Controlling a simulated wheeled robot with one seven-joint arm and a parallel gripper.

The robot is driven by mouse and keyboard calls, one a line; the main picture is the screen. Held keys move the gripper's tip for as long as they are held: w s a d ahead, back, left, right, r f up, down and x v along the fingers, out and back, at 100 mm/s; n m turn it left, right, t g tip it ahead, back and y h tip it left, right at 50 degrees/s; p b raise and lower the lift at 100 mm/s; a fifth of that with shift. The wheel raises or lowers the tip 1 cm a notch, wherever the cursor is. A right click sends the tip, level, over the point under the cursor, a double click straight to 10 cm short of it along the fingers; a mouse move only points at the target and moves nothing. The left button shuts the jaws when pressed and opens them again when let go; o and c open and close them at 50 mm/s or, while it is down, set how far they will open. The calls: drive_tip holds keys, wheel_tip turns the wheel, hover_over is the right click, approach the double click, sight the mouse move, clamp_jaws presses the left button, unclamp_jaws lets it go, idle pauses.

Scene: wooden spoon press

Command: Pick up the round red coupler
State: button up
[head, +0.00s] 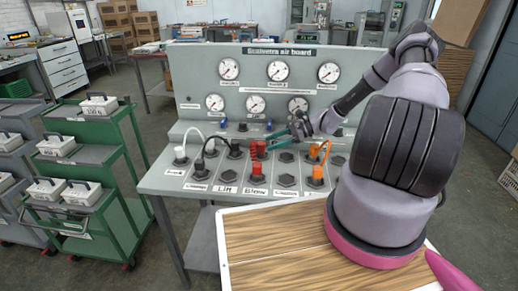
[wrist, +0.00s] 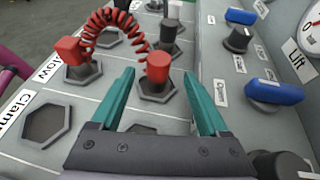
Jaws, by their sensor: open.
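The round red coupler (wrist: 158,67) stands upright in a hexagonal socket (wrist: 152,90) in the wrist view. A red coiled hose (wrist: 112,22) links it to a squarer red coupler (wrist: 68,50) in another socket to the left, by a label ending in "LOW". My gripper (wrist: 160,78) is open, its teal fingers on either side of the round coupler in the picture, with gaps on both sides. In the head view my gripper (head: 272,143) is just right of the red couplers (head: 257,168); the coil and fingers make the round one hard to single out.
The grey air board (head: 200,120) carries several gauges. White (head: 180,153), black (head: 199,163) and orange (head: 317,173) couplers with hoses stand near the red ones. Blue knobs (wrist: 275,92) and a black knob (wrist: 238,38) line the right. An empty hexagonal socket (wrist: 48,124) is at left.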

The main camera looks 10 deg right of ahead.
sight(254, 157)
drive_tip(key=x, duration=0.8)
drive_tip(key=shift+s+a+f, duration=0.1)
drive_tip(key=shift+a+f, duration=0.1)
drive_tip(key=shift+f, duration=0.05)
clamp_jaws()
